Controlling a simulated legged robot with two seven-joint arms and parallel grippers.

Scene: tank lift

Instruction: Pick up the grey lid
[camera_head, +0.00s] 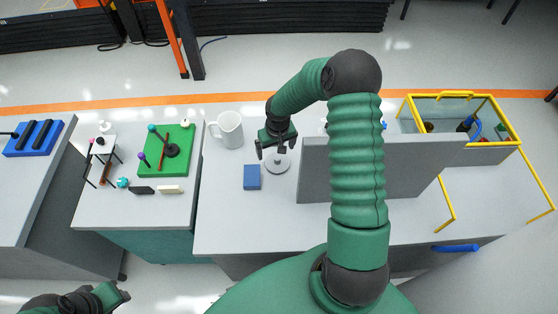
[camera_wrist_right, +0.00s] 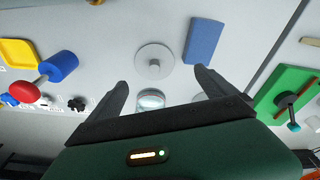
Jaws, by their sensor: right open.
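The grey lid (camera_head: 279,165), a round pale disc with a small knob, lies on the table. It also shows in the right wrist view (camera_wrist_right: 140,54), just beyond the fingertips. My right gripper (camera_head: 275,151) is over the far side of the lid, partly covering it in the head view. Its two fingers (camera_wrist_right: 160,80) are spread, with nothing held between them. The gap between fingers and lid is hard to judge. My left gripper (camera_head: 92,299) is at the bottom left, away from the lid; its jaws are not clear.
A blue block (camera_head: 252,177) lies close left of the lid, and a white mug (camera_head: 229,130) stands behind it. A grey upright panel (camera_head: 400,165) stands to the right. A small round shiny thing (camera_wrist_right: 151,98) shows between the fingers. A yellow-edged tank (camera_head: 462,97) is far right.

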